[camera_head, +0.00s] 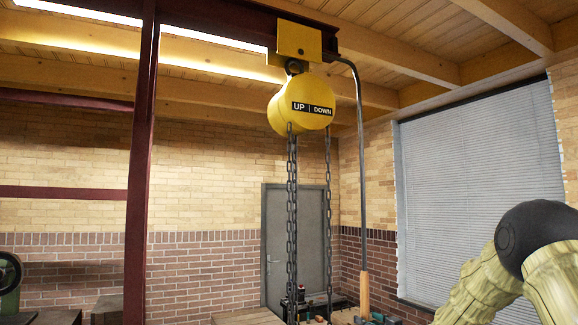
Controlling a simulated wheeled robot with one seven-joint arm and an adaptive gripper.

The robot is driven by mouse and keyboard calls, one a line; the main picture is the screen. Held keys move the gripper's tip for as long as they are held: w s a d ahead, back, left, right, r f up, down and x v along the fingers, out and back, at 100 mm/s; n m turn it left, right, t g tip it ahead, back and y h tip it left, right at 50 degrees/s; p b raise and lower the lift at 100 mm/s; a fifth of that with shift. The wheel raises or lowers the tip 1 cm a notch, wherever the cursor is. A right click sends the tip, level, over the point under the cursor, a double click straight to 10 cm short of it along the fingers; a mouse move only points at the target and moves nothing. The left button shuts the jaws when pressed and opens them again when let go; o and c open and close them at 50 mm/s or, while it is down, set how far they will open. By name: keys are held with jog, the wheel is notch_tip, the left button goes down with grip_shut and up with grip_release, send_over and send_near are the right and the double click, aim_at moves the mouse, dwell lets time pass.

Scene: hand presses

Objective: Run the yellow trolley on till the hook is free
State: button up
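The yellow trolley (299,40) sits at the end of a dark red overhead beam (222,17). A round yellow hoist body (290,105) marked UP and DOWN hangs under it. Two chain runs drop from the hoist, the left one (291,210) looking double and the right one (328,200) thinner. A grey bent rod (361,170) comes off the trolley's right side and hangs down to a wooden handle (364,292). I cannot make out the hook.
A dark red post (140,190) stands left of the hoist. Small dark items and bench tops (240,317) line the bottom edge. A grey door (277,240) and a shuttered window (480,180) are behind. Open air lies between the chains and the post.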

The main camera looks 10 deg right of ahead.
jog(key=v, duration=0.7)
dwell(0.5)
